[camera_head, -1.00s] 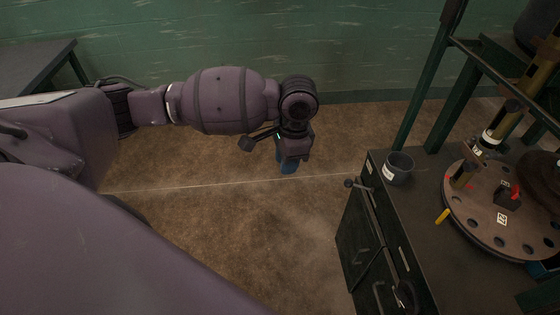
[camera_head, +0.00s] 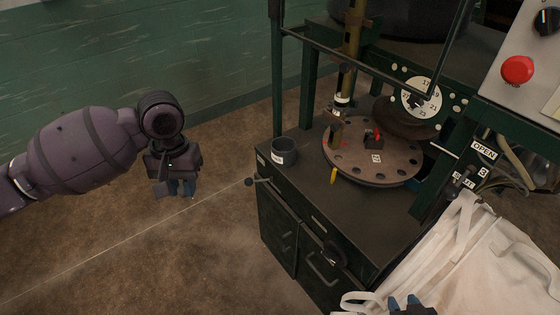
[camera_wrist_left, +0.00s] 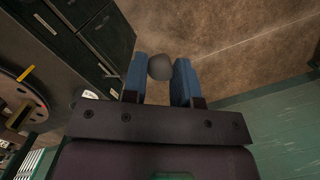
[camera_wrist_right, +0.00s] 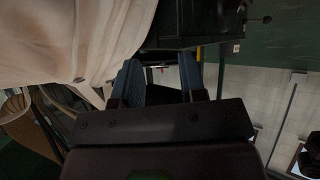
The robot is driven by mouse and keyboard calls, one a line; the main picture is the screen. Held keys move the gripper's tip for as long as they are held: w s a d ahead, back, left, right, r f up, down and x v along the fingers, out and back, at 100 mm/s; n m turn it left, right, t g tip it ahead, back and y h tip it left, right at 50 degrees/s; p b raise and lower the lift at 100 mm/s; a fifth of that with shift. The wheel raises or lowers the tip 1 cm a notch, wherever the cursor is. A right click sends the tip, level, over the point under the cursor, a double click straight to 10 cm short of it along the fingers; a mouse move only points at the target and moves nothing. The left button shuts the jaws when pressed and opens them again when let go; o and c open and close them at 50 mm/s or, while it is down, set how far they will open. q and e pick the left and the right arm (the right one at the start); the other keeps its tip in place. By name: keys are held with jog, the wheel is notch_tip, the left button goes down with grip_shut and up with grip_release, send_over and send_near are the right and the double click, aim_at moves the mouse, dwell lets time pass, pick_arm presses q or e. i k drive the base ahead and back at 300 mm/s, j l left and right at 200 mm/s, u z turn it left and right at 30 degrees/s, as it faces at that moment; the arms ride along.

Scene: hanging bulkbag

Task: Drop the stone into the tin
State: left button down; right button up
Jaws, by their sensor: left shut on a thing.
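A grey rounded stone (camera_wrist_left: 160,67) sits between the blue fingers of my left gripper (camera_wrist_left: 160,80), which is shut on it. In the head view my left gripper (camera_head: 182,187) points down over the floor, left of the cabinet and apart from it; the stone cannot be made out there. The tin (camera_head: 284,152) is a small dark grey cup with a white label, upright and open at the top, on the cabinet's near left corner. My right gripper (camera_wrist_right: 160,80) is open and empty beside the white bag; its blue fingertips show at the bottom of the head view (camera_head: 405,303).
The dark cabinet (camera_head: 340,205) carries a round plate with holes (camera_head: 372,165) right of the tin, under a green frame. A knobbed lever (camera_head: 250,182) sticks out by the cabinet's left edge. A white bulk bag (camera_head: 470,255) fills the lower right. The floor at left is clear.

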aim_at(278, 159)
jog(key=k+l+z, duration=0.1)
jog(key=k+z, duration=0.25)
jog(key=k, duration=0.15)
jog(key=z, duration=1.15)
jog(key=i+j, duration=0.1)
jog(key=j, duration=0.4)
jog(key=i+j, duration=0.1)
jog(key=j, duration=0.4)
jog(key=i+j+z, duration=0.1)
jog(key=j, duration=0.4)
jog(key=i+j, duration=0.1)
jog(key=j, duration=0.45)
